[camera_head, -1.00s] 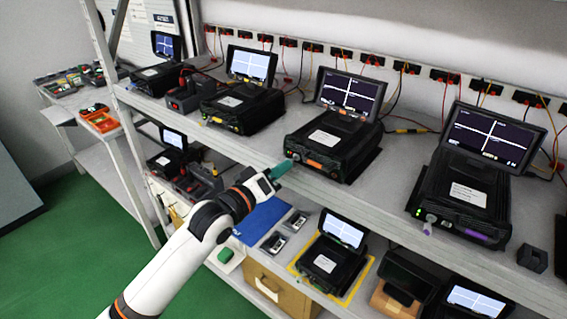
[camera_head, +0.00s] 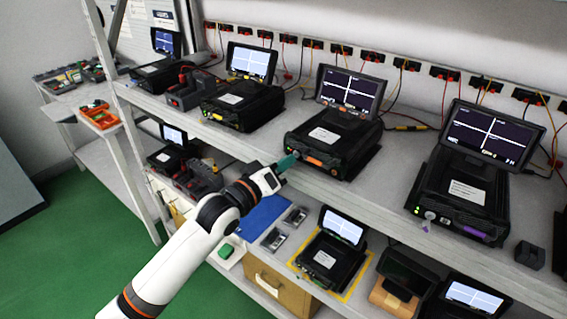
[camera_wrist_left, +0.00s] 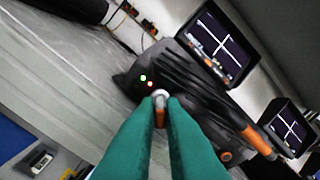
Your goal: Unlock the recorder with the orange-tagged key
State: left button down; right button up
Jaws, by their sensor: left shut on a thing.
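The recorder with an orange front strip (camera_head: 330,142) stands on the upper shelf with its screen up. It also shows in the left wrist view (camera_wrist_left: 205,85), with a green and a red light beside a round silver lock (camera_wrist_left: 160,94). My left gripper (camera_head: 288,161) has green fingers and is at the recorder's front left corner. It is shut on the orange-tagged key (camera_wrist_left: 160,117), of which only a bit of orange shows between the fingers. The key is lined up with the lock and seems to touch it; how deep it sits is hidden.
A recorder with a purple strip (camera_head: 462,196) stands to the right, with a small purple tag (camera_head: 426,227) at its front. A yellow-marked recorder (camera_head: 240,104) stands to the left. The lower shelf holds a blue mat (camera_head: 262,216) and more devices below my arm.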

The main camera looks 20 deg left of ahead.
pick_arm(q)
jog(key=shift+m+p, duration=2.6)
jog(key=shift+m, duration=6.1)
jog(key=c, duration=1.9)
grip_release()
jog(key=shift+s, duration=0.1)
